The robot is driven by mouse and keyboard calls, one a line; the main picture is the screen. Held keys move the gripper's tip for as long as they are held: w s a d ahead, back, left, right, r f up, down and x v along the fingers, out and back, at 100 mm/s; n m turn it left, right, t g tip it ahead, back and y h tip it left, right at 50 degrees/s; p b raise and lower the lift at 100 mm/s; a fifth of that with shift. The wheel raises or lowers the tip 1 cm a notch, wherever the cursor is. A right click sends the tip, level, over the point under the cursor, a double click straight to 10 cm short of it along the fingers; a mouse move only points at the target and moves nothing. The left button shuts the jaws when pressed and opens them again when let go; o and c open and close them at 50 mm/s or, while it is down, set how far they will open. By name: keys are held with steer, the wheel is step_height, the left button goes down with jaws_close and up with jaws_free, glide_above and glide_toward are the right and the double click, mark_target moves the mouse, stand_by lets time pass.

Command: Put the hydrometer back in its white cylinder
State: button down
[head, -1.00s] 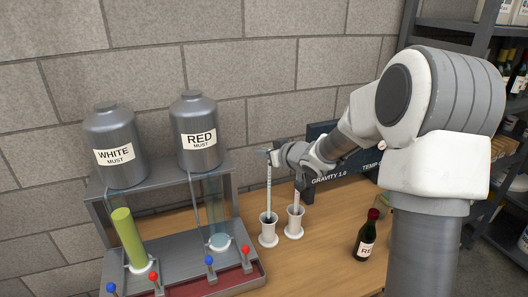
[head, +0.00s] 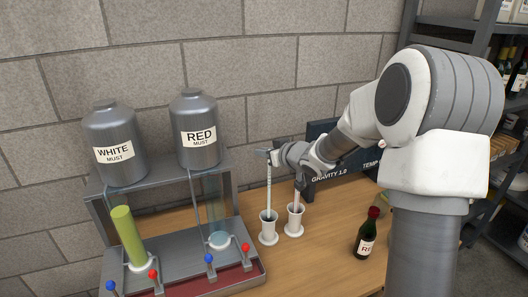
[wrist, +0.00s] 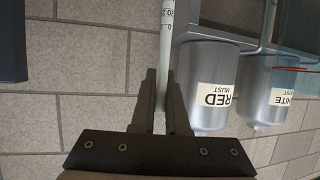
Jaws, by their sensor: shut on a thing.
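My gripper (head: 264,152) is shut on the top of the hydrometer (head: 269,188), a thin pale upright rod. In the wrist view the fingers (wrist: 164,103) pinch the hydrometer (wrist: 165,48), with scale marks showing beyond them. Its lower end meets the dark mouth of the left white cylinder (head: 269,234). How deep it sits inside is hidden. A second white cylinder (head: 294,223) stands just to the right, with another slim rod (head: 297,196) upright in it, partly behind my wrist.
A bottling stand with the white must tank (head: 115,145), the red must tank (head: 200,132) and several levers stands at left. A dark display panel (head: 335,178) is behind the cylinders. A red-capped bottle (head: 366,236) stands at right. The wooden table (head: 310,265) is clear in front.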

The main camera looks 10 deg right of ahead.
step_height(320, 180, down, 4)
steer(key=b, duration=0.3)
steer(key=shift+f, duration=0.15)
stand_by(0.5)
steer(key=c, duration=0.8)
jaws_free()
steer(key=shift+c, duration=0.2)
steer(key=shift+s, duration=0.1)
steer(key=p+v, duration=0.3)
steer(key=v, duration=1.4)
